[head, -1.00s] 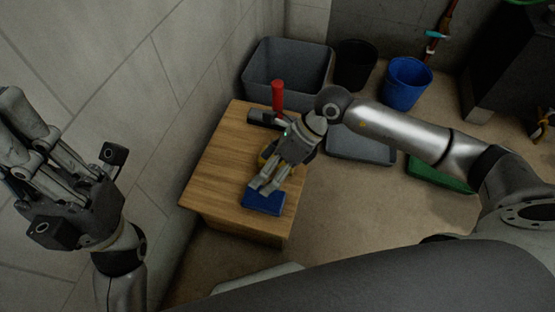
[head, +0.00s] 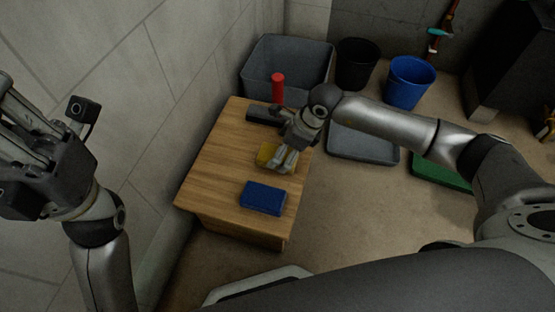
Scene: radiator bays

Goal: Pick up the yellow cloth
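The yellow cloth (head: 264,154) lies on the wooden table, partly hidden by my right gripper. My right gripper (head: 281,168) comes down from above with its fingers over or against the right side of the cloth. I cannot tell whether the fingers touch or grip it, or how far apart they are. My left gripper (head: 18,118) is at the far left, well away from the table and near the wall, with its fingers pointing up. Its fingers are partly cut off by the picture edge.
On the wooden table (head: 218,170) are a blue block-like item (head: 263,198), a red cylinder (head: 278,88) and a dark object (head: 262,115). A grey bin (head: 287,62), black bucket (head: 357,65), blue bucket (head: 409,82), grey tray (head: 362,147) and green tray (head: 438,172) stand behind and right.

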